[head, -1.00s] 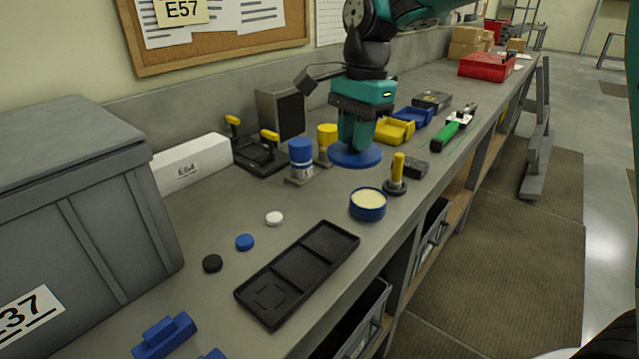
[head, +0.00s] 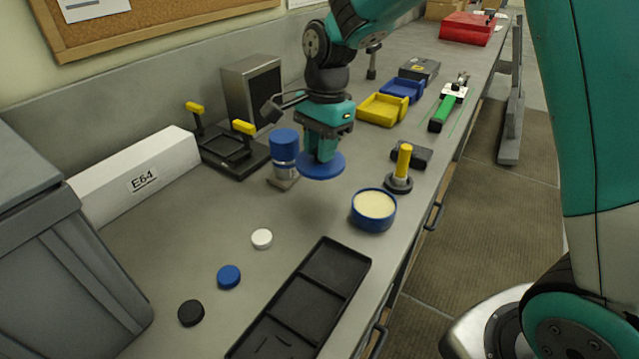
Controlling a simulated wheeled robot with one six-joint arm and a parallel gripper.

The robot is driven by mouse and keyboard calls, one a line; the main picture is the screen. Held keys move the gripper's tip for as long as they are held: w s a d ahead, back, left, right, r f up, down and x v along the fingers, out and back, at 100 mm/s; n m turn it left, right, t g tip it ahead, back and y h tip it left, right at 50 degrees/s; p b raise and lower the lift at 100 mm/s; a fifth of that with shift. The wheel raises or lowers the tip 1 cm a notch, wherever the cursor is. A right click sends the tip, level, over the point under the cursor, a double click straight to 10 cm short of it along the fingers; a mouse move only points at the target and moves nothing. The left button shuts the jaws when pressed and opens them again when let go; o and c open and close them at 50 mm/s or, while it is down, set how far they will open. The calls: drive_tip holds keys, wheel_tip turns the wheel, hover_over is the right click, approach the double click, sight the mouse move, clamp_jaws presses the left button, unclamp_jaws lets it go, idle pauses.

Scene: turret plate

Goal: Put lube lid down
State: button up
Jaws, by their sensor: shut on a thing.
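The lube lid (head: 321,168) is a flat blue disc, held level in my gripper (head: 320,152) in the head view. My gripper points down and is shut on the top of the lid. The lid hangs just right of a blue-capped bottle (head: 285,152). Whether the lid touches the bench under it I cannot tell. The open lube tin (head: 373,208), blue with cream-coloured contents, stands on the bench in front and to the right of the lid.
Yellow bin (head: 383,110) and blue bin (head: 403,89) sit behind. A black tray (head: 300,310) and several small caps (head: 228,277) lie nearer. Grey bench (head: 310,220) is bare left of the tin.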

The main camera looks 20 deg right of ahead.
wheel_tip(320, 180, down, 9)
drive_tip(key=shift+f+p, duration=0.2)
drive_tip(key=shift+p, duration=0.1)
drive_tip(key=shift+f, duration=0.2)
drive_tip(key=o, duration=0.9)
drive_tip(key=r, duration=0.4)
drive_tip(key=d+r, duration=0.1)
drive_tip(key=r, duration=0.7)
drive_tip(key=shift+w+d+b, duration=0.15)
drive_tip(key=shift+w+b, duration=0.1)
drive_tip(key=shift+b, duration=0.15)
drive_tip(key=s+a+r+n+y, duration=0.1)
drive_tip(key=s+a+n, duration=0.1)
drive_tip(key=s+n, duration=0.4)
drive_tip(key=s+a+r+n+y, duration=0.1)
drive_tip(key=s+a+r+n, duration=0.1)
drive_tip(key=s+n, duration=0.5)
drive_tip(key=s+a+r+n+y, duration=0.1)
drive_tip(key=s+a+r+n, duration=0.1)
drive_tip(key=s+n, duration=0.5)
drive_tip(key=s, duration=0.5)
drive_tip(key=shift+s+r+t, duration=0.2)
drive_tip(key=shift+r+t, duration=0.05)
drive_tip(key=shift+t, duration=0.05)
